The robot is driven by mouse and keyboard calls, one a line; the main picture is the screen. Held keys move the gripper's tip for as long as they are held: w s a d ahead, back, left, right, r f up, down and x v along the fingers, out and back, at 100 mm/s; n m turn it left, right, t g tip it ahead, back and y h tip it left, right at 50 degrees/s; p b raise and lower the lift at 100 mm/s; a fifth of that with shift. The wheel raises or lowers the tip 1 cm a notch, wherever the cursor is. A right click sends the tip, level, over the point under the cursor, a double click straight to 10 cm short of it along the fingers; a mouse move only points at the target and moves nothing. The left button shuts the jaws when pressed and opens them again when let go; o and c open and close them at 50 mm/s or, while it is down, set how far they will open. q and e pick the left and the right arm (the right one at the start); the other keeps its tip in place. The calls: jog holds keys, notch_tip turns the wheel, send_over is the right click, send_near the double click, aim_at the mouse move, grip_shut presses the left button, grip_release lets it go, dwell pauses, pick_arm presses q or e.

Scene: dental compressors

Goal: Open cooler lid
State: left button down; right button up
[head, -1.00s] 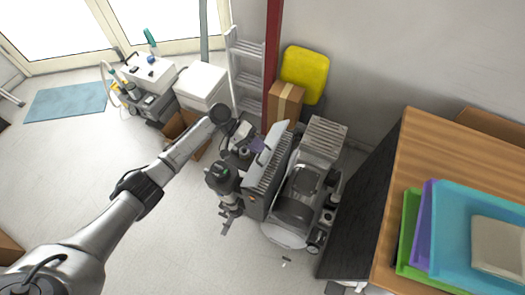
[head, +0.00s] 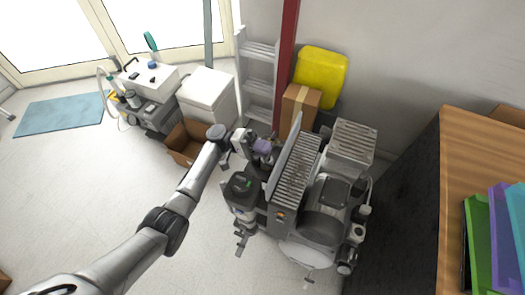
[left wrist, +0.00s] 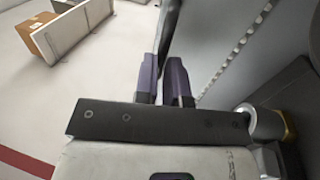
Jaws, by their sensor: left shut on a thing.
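The cooler shows as a grey unit with a ribbed top (head: 298,172) in the head view. Its pale flat lid (head: 284,158) stands steeply tilted up along the left side of the ribs. My left gripper (head: 264,147) is at the lid's left face, shut on what looks like its dark handle. In the left wrist view the purple fingers (left wrist: 164,82) are close around the dark handle (left wrist: 169,32). The grey lid surface (left wrist: 212,45) fills the area right of them. The exact grip is partly hidden. My right gripper is not in view.
A dark-capped cylinder (head: 241,188) stands close left of the cooler. A cardboard box (head: 300,105), red post (head: 288,60) and ladder (head: 259,75) are behind. A white box (head: 207,95) and open carton (head: 186,142) are at left.

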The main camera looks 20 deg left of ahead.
pick_arm(q)
jog(key=shift+a+f+h+b, duration=0.15)
jog(key=shift+a+h+b, duration=0.05)
jog(key=shift+h+b, duration=0.25)
jog(key=c, duration=1.2)
grip_release()
jog(key=b+v, duration=0.2)
jog(key=v, duration=1.1)
jog(key=shift+a, duration=0.4)
jog(key=shift+f, duration=0.1)
